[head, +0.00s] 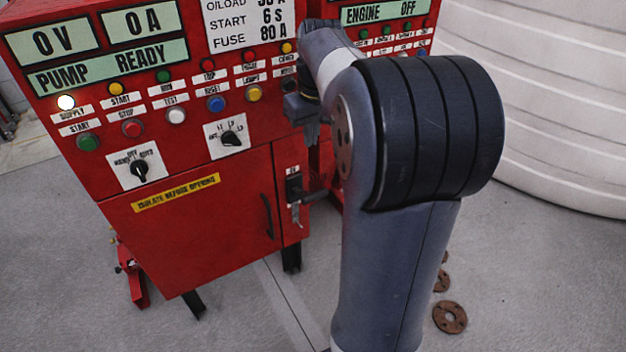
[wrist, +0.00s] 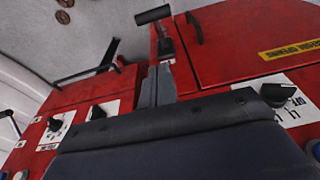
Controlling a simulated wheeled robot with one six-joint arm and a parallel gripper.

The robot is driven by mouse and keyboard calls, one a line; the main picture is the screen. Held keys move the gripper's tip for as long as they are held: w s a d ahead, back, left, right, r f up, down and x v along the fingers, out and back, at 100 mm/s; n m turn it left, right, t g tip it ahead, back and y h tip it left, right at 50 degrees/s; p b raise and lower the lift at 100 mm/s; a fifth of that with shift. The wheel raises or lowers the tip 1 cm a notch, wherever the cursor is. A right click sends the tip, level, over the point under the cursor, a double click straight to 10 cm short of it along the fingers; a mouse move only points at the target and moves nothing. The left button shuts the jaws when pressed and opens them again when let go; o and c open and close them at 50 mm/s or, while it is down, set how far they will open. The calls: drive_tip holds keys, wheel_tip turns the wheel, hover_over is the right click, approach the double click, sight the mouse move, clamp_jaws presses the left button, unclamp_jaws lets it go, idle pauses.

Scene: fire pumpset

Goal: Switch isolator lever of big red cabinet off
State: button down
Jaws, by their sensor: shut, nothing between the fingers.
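The big red cabinet (head: 205,240) stands at the left of the head view. In the wrist view the lever's black bar (wrist: 153,14) is at the top centre, just beyond the fingertips. My gripper (head: 311,138) is above the lever in the head view, partly hidden by my arm. In the wrist view my gripper (wrist: 158,70) has its fingers together and empty, pointing towards the lever, apparently apart from it.
A black door handle (head: 267,216) is left of the lever. Rotary switches (head: 140,170) and coloured buttons are higher on the panel. A second red cabinet (wrist: 85,95) is beside it. A white tank (head: 565,100) stands right. Rusty flanges (head: 450,317) lie on the floor.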

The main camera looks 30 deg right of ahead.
drive_tip(key=f, duration=0.3)
drive_tip(key=w+f, duration=0.1)
drive_tip(key=f, duration=0.5)
drive_tip(key=shift+w+f, duration=0.15)
drive_tip(key=shift+w, duration=0.05)
drive_tip(key=s+f, duration=0.1)
drive_tip(key=f, duration=0.1)
drive_tip(key=shift+s+f, duration=0.35)
drive_tip(key=shift+f, duration=0.05)
drive_tip(key=shift+s+f, duration=0.3)
drive_tip(key=shift+f, duration=0.15)
drive_tip(key=shift+f, duration=0.1)
